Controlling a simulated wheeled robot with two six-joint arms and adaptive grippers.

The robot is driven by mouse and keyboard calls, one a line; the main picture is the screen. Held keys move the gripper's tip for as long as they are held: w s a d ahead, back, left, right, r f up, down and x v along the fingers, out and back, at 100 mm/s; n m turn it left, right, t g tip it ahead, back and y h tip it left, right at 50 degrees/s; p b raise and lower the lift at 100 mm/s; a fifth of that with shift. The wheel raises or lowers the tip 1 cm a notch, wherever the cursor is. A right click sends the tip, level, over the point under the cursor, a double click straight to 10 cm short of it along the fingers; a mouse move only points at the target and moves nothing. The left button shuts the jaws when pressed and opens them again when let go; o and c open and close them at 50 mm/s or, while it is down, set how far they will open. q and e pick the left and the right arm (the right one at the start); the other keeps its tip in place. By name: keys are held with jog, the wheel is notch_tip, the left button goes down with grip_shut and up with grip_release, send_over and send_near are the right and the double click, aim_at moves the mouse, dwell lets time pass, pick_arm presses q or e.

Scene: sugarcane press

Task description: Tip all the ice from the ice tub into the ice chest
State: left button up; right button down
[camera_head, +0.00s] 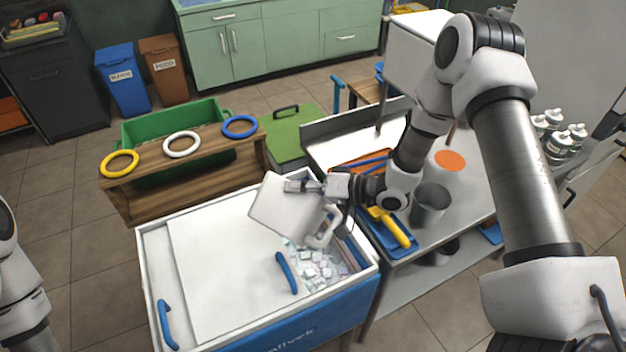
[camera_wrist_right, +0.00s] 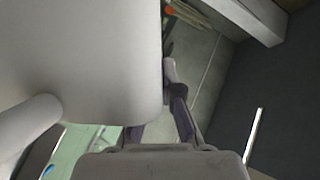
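The white ice tub (camera_head: 278,207) is held tilted above the ice chest (camera_head: 159,262), over the right part of its opening. Its white handle (camera_head: 331,229) hangs toward the chest. My right gripper (camera_head: 300,186) is shut on the tub near its upper edge. In the right wrist view the tub (camera_wrist_right: 85,60) fills the upper left and partly hides the fingers. Clear ice cubes (camera_head: 318,268) lie in the open right part of the chest. The tub's inside is hidden, so I cannot tell whether it holds ice. My left gripper is out of view.
A white lid panel (camera_head: 222,268) with a blue handle (camera_head: 286,272) covers much of the chest. To the right, a metal counter (camera_head: 465,208) carries a grey cup (camera_head: 430,204) and a yellow-handled tool (camera_head: 397,231). A wooden ring stand (camera_head: 190,157) stands behind the chest.

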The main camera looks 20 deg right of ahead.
aim_at(290, 221)
jog(key=shift+s+a+r+n, duration=0.2)
jog(key=shift+s+a+n, duration=0.15)
jog(key=shift+n, duration=0.15)
jog(key=a+n+h+b, duration=0.1)
jog(key=s+a+f+n+h+b, duration=0.1)
jog(key=n, duration=0.1)
jog(key=s+a+f+n+h+b, duration=0.1)
jog(key=a+n+b, duration=0.1)
jog(key=shift+s+f+t, duration=0.1)
jog(key=shift+s+t, duration=0.1)
jog(key=shift+t, duration=0.2)
notch_tip(290, 221, down, 3)
jog(key=n+b, duration=0.1)
jog(key=b, duration=0.1)
jog(key=n+h+b, duration=0.1)
jog(key=b, duration=0.1)
jog(key=shift+r+t+h, duration=0.2)
jog(key=shift+t+h, duration=0.1)
jog(key=shift+t, duration=0.1)
jog(key=shift+d+f+b, duration=0.1)
jog(key=shift+f+b, duration=0.1)
jog(key=shift+b, duration=0.15)
jog(key=shift+n, duration=0.4)
jog(key=shift+r+h, duration=0.1)
jog(key=shift+h, duration=0.2)
